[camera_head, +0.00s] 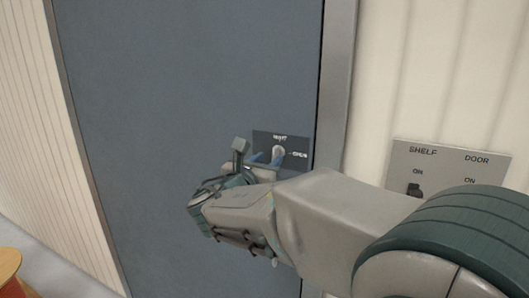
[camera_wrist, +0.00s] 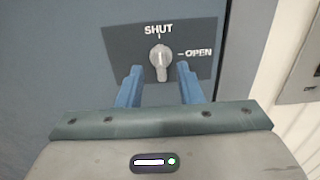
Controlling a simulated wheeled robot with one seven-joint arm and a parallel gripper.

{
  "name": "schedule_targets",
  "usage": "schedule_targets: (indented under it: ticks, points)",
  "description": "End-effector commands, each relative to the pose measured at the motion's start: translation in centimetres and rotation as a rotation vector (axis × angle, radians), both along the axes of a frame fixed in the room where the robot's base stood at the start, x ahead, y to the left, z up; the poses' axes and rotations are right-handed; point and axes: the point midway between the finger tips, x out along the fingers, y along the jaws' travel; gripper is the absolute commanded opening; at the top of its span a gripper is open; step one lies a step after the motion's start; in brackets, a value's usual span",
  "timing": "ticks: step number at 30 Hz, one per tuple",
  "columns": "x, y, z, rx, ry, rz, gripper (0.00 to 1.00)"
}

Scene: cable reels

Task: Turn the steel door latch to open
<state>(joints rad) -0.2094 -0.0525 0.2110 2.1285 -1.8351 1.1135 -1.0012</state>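The steel door latch (camera_wrist: 160,62) is a small pale knob with a lever on a dark plate marked SHUT at the top and OPEN at the right. Its lever hangs down in the wrist view. The latch also shows in the head view (camera_head: 279,152), partly covered by my gripper. My gripper (camera_wrist: 158,78) has its two blue fingers apart, one on each side of the lever's lower end. I cannot tell whether either finger touches the lever. The blue-grey door (camera_head: 190,70) appears closed in its frame.
A wall panel (camera_head: 450,155) labelled SHELF and DOOR, with a dark switch (camera_head: 414,190), is right of the door frame (camera_head: 338,75). My arm passes in front of its lower part. A reddish-brown round object (camera_head: 8,268) stands at the lower left.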

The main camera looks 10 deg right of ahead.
Motion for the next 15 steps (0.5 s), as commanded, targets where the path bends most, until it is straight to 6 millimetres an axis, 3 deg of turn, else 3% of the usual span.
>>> schedule_targets:
  ticks: [6, 15]
  points:
    - [2.4, -1.8, 0.1, 0.001, 0.001, -0.002, 0.33]
    - [3.0, -2.3, 0.0, 0.001, -0.001, -0.001, 0.33]
